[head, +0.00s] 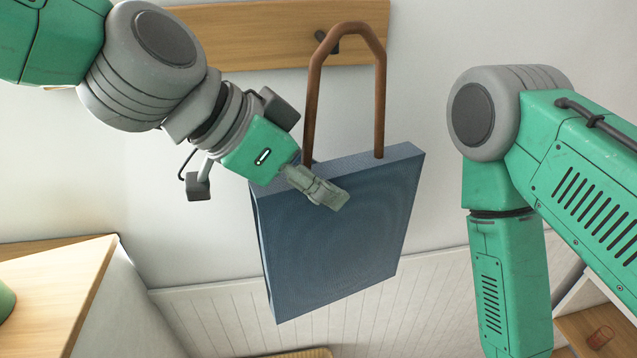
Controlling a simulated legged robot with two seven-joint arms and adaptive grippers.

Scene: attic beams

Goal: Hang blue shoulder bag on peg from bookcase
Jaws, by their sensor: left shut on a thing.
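The blue shoulder bag (345,235) hangs upright, a little tilted, in the middle of the head view, with its brown strap (312,95) arching above it. My left gripper (322,190) is shut on the upper left part of the bag. A dark peg (326,42) sticks out of a wooden wall board (240,35). No bookcase can be made out for certain.
A wooden-topped piece of furniture (50,290) stands at the lower left, with a green object (5,300) on it. White panelling (210,315) covers the lower wall. A brownish glass (600,337) stands on a wooden surface at the lower right.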

